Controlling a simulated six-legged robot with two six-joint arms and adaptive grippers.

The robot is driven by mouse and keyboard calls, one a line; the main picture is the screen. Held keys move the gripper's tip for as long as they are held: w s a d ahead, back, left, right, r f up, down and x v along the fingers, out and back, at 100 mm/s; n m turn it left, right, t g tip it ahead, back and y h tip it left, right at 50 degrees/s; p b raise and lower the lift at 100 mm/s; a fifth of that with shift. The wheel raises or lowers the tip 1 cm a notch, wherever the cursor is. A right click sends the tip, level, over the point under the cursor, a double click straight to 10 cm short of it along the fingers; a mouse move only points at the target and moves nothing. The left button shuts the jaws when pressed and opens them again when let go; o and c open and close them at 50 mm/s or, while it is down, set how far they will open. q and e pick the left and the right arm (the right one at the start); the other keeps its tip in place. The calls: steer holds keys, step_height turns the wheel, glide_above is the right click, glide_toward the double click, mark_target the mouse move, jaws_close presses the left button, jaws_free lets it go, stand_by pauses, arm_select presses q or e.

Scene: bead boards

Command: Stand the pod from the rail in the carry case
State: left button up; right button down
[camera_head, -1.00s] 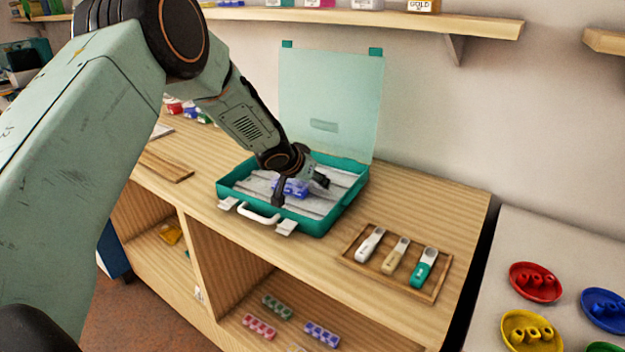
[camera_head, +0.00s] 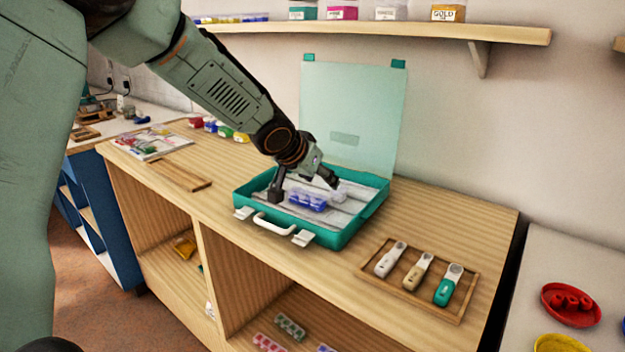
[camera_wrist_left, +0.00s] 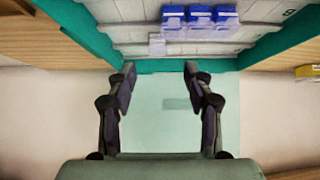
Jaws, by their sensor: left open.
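The blue pod (camera_head: 308,200) rests on the pale ribbed floor of the open teal carry case (camera_head: 330,242). It also shows at the top of the left wrist view (camera_wrist_left: 198,20) as a row of blue compartments. My left gripper (camera_head: 304,185) is open and empty over the case, just behind and above the pod, apart from it. In the left wrist view its fingers (camera_wrist_left: 160,78) are spread with nothing between them. A bare wooden strip (camera_head: 180,174), perhaps the rail, lies left of the case. My right gripper is not in view.
The case's raised lid (camera_head: 352,110) stands behind my left gripper. A wooden tray (camera_head: 415,293) with three small scoop-like tools lies to the right. Several pods lie in the cubby below. The worktop between strip and case is clear.

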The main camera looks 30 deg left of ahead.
arm_select(q)
steer(key=shift+b+v, duration=0.5)
steer(key=shift+v, duration=1.45)
steer(key=shift+f, duration=0.15)
